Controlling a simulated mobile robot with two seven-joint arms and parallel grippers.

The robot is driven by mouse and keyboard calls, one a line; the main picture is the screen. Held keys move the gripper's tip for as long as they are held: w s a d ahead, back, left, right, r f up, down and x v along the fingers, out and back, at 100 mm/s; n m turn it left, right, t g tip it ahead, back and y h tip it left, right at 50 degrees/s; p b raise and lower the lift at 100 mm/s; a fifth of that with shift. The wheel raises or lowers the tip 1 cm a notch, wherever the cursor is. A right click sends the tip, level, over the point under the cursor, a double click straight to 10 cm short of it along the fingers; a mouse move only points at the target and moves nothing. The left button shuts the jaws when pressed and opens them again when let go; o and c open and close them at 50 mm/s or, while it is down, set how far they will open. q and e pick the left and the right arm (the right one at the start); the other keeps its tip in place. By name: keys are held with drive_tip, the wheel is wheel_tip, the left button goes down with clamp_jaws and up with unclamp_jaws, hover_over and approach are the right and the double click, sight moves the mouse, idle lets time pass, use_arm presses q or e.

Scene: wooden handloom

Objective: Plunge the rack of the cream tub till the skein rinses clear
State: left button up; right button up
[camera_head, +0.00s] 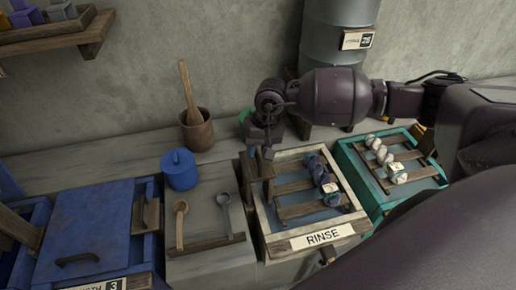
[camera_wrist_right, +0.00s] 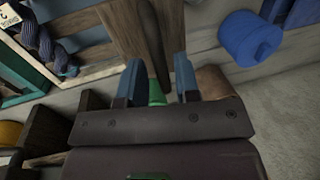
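The cream tub (camera_head: 262,226) stands on the bench with a RINSE label on its front. Its wooden rack (camera_head: 308,209) sits in bluish water and carries a twisted blue-grey skein (camera_head: 318,170) with a pale tag. The skein also shows in the right wrist view (camera_wrist_right: 45,48). A dark wooden block (camera_head: 266,167) rises at the tub's back left corner. My right gripper (camera_head: 261,146) is just above that block. In the wrist view its fingers (camera_wrist_right: 158,72) stand apart, with dark wood beyond and between their tips; contact cannot be told. My left gripper is not in view.
A teal tub (camera_head: 375,208) with a white skein stands at the right. A blue lidded pot (camera_head: 180,170), a wooden mortar (camera_head: 197,130), two ladles (camera_head: 180,225) and a blue lidded tub (camera_head: 85,230) are at the left. A metal drum (camera_head: 335,30) stands behind.

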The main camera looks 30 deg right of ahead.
drive_tip(key=shift+o, duration=0.7)
wheel_tip(320, 180, up, 11)
drive_tip(key=d, duration=0.2)
drive_tip(key=shift+s+f+b, duration=0.2)
drive_tip(key=shift+s+b, duration=0.05)
drive_tip(key=shift+b, duration=0.15)
